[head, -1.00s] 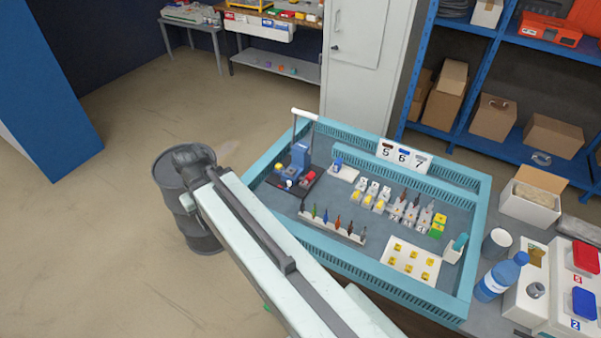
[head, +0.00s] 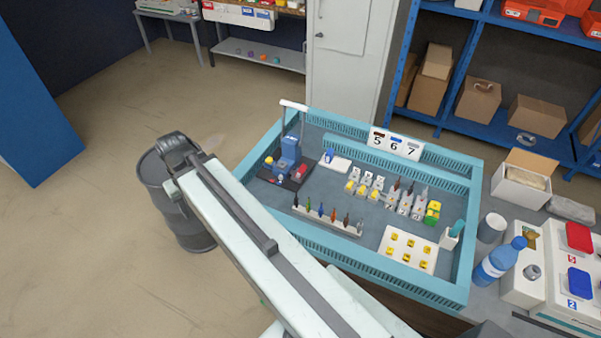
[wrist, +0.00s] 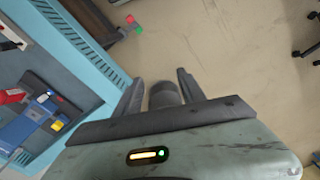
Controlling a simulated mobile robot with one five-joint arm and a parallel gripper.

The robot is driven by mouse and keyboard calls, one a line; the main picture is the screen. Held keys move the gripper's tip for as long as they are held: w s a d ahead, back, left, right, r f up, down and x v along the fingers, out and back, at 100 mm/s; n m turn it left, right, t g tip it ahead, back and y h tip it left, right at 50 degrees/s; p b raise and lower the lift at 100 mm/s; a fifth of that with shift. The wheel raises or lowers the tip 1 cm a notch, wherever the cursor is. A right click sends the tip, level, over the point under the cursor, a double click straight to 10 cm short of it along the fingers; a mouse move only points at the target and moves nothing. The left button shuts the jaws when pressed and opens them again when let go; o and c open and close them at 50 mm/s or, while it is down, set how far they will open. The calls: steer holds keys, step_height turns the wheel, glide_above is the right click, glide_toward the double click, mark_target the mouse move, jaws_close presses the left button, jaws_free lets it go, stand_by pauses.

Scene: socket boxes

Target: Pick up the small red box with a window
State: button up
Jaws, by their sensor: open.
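A small red box (head: 579,237) sits at the right edge of the head view on a white case, above a blue box (head: 580,282). Whether it has a window is too small to tell. Another small red piece (head: 300,172) lies beside a blue device in the teal tray. My gripper (wrist: 160,88) shows in the wrist view with its two fingers apart and nothing seen held between them. It points down at the floor beside the tray, well left of the red box. In the head view my arm hides the fingers.
A dark drum (head: 176,215) stands left of the tray. The floor at left is clear.

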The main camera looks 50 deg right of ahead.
steer(key=s+d+f+m+t+y+b, duration=0.15)
steer(key=d+m, duration=0.55)
steer(key=d, duration=1.6)
steer(key=m+t+b, duration=0.1)
steer(key=m+t, duration=0.1)
steer(key=m, duration=0.4)
glide_toward(303, 168)
step_height(303, 168, down, 2)
steer(key=shift+h, duration=0.35)
steer(key=b+x, duration=0.2)
steer(key=x, duration=0.1)
steer(key=b+x, duration=0.2)
steer(key=b, duration=0.1)
steer(key=b+x, duration=0.2)
steer(key=x, duration=0.1)
steer(key=shift+w+a+f+b, duration=0.25)
steer(key=shift+w+a+b, duration=0.05)
steer(key=shift+a+b, duration=0.1)
steer(key=shift+r, duration=0.2)
steer(key=shift+c, duration=0.4)
jaws_close()
